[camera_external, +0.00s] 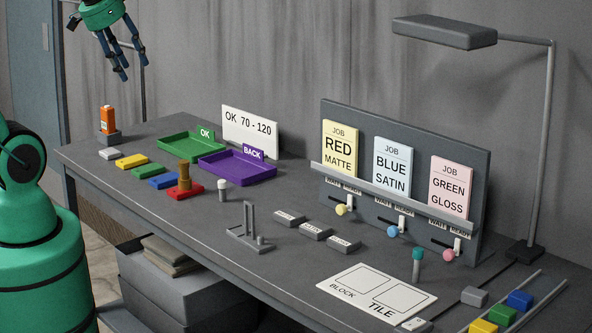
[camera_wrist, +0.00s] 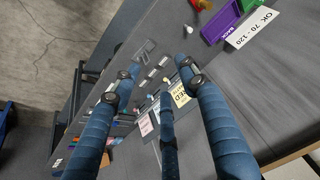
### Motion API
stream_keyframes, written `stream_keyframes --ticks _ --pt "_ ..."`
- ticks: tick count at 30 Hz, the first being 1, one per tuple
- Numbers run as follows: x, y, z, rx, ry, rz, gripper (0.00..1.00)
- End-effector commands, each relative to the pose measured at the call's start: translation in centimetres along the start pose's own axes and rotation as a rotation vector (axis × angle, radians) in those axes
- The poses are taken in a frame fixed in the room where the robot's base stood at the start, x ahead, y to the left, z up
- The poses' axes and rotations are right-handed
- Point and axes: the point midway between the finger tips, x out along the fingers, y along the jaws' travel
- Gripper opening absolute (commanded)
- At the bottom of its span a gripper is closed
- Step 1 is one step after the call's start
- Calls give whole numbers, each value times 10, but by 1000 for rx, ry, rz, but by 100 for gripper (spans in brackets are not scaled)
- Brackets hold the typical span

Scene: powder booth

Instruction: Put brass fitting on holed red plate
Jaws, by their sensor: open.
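The brass fitting (camera_external: 184,174) is a small brownish-gold upright cylinder. It appears to stand on the red plate (camera_external: 193,190), at the near end of a row of coloured plates; I cannot see a hole or how the fitting's base sits. My gripper (camera_external: 121,76) hangs high above the far left end of the bench, well away from both, with its dark blue fingers spread and nothing between them. The gripper's fingers (camera_wrist: 158,85) also fill the lower part of the wrist view.
Green tray (camera_external: 190,146) and purple tray (camera_external: 238,170) lie behind the plates. An orange bottle (camera_external: 107,119) stands far left. A white-topped peg (camera_external: 222,190) and grey stand (camera_external: 248,232) are right of the red plate. A job board (camera_external: 400,180) and lamp (camera_external: 445,32) rise at the right.

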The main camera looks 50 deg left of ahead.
Motion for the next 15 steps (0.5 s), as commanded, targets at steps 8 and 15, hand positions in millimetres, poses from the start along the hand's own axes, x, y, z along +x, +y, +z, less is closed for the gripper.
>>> stream_keyframes --ticks 8,15 --pt "-12 12 26 -107 40 10 43" --pt "-12 12 27 -115 41 10 43"
